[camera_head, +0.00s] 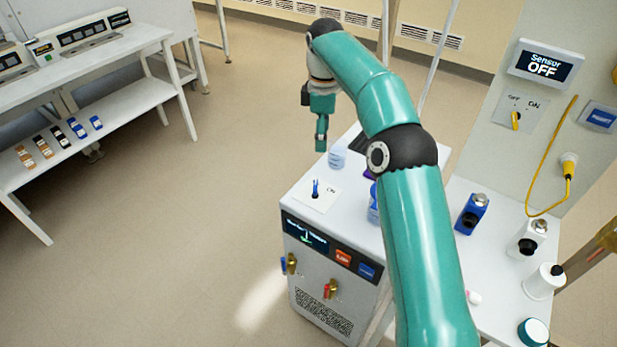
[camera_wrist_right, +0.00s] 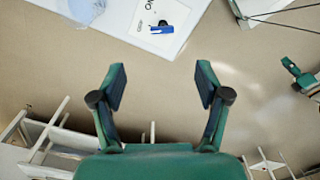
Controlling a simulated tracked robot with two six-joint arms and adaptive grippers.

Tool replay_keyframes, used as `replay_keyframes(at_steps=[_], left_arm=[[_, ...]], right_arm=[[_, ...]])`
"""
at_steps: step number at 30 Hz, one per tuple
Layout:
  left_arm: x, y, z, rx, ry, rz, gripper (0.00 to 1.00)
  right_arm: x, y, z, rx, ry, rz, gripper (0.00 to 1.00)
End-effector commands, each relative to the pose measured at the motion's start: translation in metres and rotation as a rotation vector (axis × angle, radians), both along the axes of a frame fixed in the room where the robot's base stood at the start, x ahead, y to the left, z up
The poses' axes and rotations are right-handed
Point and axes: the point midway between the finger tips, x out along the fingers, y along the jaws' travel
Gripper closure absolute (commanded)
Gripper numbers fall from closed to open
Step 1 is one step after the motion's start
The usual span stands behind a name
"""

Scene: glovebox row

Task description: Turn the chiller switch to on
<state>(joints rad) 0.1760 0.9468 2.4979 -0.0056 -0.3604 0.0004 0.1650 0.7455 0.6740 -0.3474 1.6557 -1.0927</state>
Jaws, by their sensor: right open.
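The chiller (camera_head: 300,245) is a white box with a dark front display. On its top is a switch plate with an ON label and a blue chiller switch (camera_head: 315,188). The switch also shows in the right wrist view (camera_wrist_right: 162,29), near lettering that reads ON and seemingly OFF; its setting is unclear. My right gripper (camera_head: 321,147) hangs apart from it, beyond the plate. In the wrist view my right gripper (camera_wrist_right: 162,85) is open and empty, with floor between its fingers. A small teal gripper (camera_wrist_right: 300,76), seemingly my left, is at the right edge there; its jaw state is unclear.
A clear beaker (camera_head: 337,158) and a blue bottle (camera_head: 374,205) stand on the chiller top near the switch. A yellow sensor switch (camera_head: 515,121) is on the right panel. Bottles stand on the right-hand table (camera_head: 490,240). Open floor (camera_head: 225,190) lies left of the chiller.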

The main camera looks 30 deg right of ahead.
Motion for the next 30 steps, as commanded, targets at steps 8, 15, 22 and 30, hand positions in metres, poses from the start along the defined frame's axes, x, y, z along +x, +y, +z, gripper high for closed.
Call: replay_keyframes(at_steps=[8, 15, 22, 30], left_arm=[[-0.001, 0.0, -0.021, 0.0, 0.002, 0.0, 0.6], [-0.001, 0.0, -0.027, 0.0, 0.001, 0.001, 0.6], [-0.001, 0.0, -0.026, 0.0, 0.001, 0.001, 0.6], [-0.001, 0.0, -0.024, 0.0, 0.001, 0.001, 0.6]], right_arm=[[0.01, 0.015, -0.05, 0.002, 0.005, 0.03, 0.25], [0.011, 0.017, -0.1, 0.002, 0.005, 0.032, 0.25], [0.011, 0.017, -0.141, 0.002, 0.005, 0.032, 0.25], [0.012, 0.017, -0.163, 0.001, 0.002, 0.032, 0.25]])
